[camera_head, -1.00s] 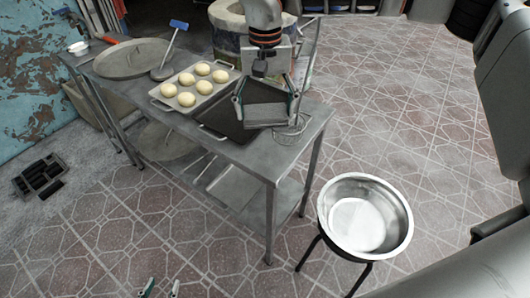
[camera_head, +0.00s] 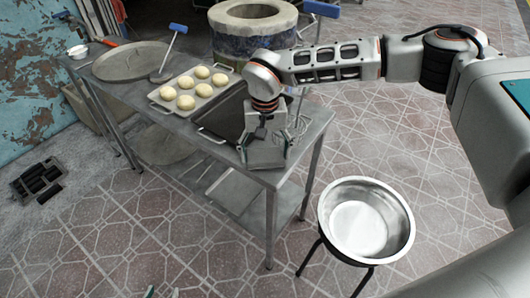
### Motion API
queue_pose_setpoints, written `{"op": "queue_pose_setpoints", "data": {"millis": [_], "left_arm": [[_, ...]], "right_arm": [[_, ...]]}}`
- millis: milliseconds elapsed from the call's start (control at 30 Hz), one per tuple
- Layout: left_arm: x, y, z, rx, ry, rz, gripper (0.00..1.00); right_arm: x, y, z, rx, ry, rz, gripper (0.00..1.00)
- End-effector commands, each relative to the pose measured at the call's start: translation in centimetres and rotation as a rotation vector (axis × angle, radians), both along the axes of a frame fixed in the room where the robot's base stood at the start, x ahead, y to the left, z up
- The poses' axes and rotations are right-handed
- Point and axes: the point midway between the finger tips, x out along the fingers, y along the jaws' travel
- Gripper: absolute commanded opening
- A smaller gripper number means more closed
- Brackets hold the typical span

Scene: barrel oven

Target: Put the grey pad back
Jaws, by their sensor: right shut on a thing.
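The grey pad (camera_head: 264,157) is held between the two fingers of my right gripper (camera_head: 265,149), at the front edge of the metal table near its right end. I cannot tell whether the pad touches the tabletop. My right arm reaches in from the right and hides part of the dark tray (camera_head: 222,120) behind the gripper. Only the fingertips of my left gripper (camera_head: 162,293) show at the bottom edge. They are apart, with nothing seen between them.
A tray of several dough balls (camera_head: 165,105), a round lid (camera_head: 130,61) and a blue-handled tool (camera_head: 168,52) are on the table (camera_head: 255,172). A wire rack (camera_head: 299,126) lies near the right end. A steel bowl (camera_head: 343,192) stands on a stool to the right. A round stone oven (camera_head: 222,42) is behind.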

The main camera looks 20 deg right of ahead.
Motion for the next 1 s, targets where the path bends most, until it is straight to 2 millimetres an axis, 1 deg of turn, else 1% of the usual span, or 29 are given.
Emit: {"op": "queue_pose_setpoints", "data": {"millis": [200,333,367,400,433,767,867,967,1000], "left_arm": [[0.1,0.0,0.2,-0.001,-0.004,0.000,0.40],[0.1,0.0,0.2,-0.001,-0.004,0.000,0.40],[0.1,0.0,0.2,-0.001,-0.004,0.000,0.40],[0.1,0.0,0.2,-0.001,-0.004,0.000,0.40],[0.1,0.0,0.2,0.000,-0.004,0.000,0.40],[0.1,0.0,0.2,0.000,-0.004,0.000,0.40],[0.1,0.0,0.2,-0.001,-0.003,0.000,0.40],[0.1,0.0,0.2,-0.001,-0.002,0.000,0.40],[0.0,0.0,0.2,0.000,-0.001,0.000,0.40]], "right_arm": [[0.1,0.0,0.1,0.001,-0.002,0.000,0.56],[0.1,0.0,-0.2,0.001,-0.002,0.000,0.56],[0.1,0.0,-0.2,0.001,-0.002,0.000,0.81],[0.1,0.0,-0.2,0.001,-0.002,0.000,0.91],[0.1,0.0,-0.2,0.001,-0.002,0.000,0.93],[0.1,0.0,-0.1,0.001,-0.002,0.000,0.93],[0.1,0.0,0.5,0.001,-0.004,0.000,0.93],[0.2,0.0,1.8,0.001,-0.007,0.001,0.93],[0.2,0.0,2.6,0.001,-0.007,0.000,0.93]]}}
